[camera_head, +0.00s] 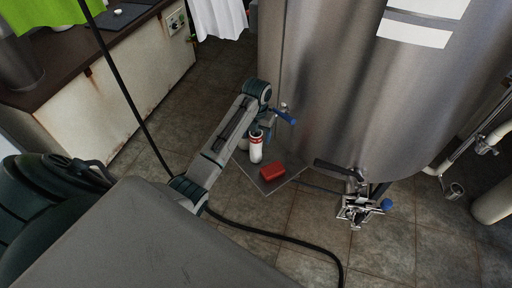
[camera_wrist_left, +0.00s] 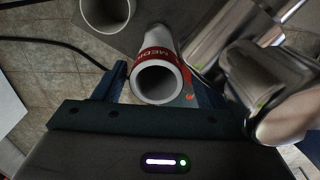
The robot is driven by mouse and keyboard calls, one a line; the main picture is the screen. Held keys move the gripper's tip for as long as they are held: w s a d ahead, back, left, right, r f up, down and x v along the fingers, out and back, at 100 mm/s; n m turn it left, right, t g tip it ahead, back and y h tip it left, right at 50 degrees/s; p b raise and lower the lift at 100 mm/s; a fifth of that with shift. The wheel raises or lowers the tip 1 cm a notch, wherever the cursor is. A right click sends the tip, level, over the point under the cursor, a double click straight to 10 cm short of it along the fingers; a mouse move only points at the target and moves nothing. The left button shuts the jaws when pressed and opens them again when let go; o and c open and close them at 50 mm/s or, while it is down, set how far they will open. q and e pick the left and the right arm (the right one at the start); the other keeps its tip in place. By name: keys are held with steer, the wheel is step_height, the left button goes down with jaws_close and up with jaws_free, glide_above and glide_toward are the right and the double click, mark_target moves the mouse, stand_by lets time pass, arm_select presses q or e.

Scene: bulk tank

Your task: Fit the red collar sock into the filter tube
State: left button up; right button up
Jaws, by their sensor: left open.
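The red collar sock (camera_head: 256,152) is a white upright roll with a red band near its top, standing on a grey mat beside the tank. In the left wrist view the sock (camera_wrist_left: 155,82) shows its hollow round end and red lettered collar. My left gripper (camera_head: 264,131) is at the sock's top. Its dark fingers are spread on either side of the sock (camera_wrist_left: 157,66), with no clear grip on it. I cannot pick out the filter tube surely; an open metal cylinder (camera_head: 454,191) hangs by the pipe at the right. My right gripper is not in view.
A second pale open roll (camera_wrist_left: 106,13) is beside the sock. A red block (camera_head: 272,172) lies on the grey mat (camera_head: 288,181). A black hose (camera_head: 275,237) crosses the floor.

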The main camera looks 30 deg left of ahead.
mark_target(256, 147)
arm_select(q)
steer(key=f, duration=0.2)
steer(key=f+p, duration=0.1)
steer(key=f, duration=0.1)
steer(key=shift+a+f, duration=0.2)
steer(key=shift+f, duration=0.1)
steer(key=shift+c, duration=0.3)
steer(key=c, duration=1.1)
steer(key=shift+r, duration=0.15)
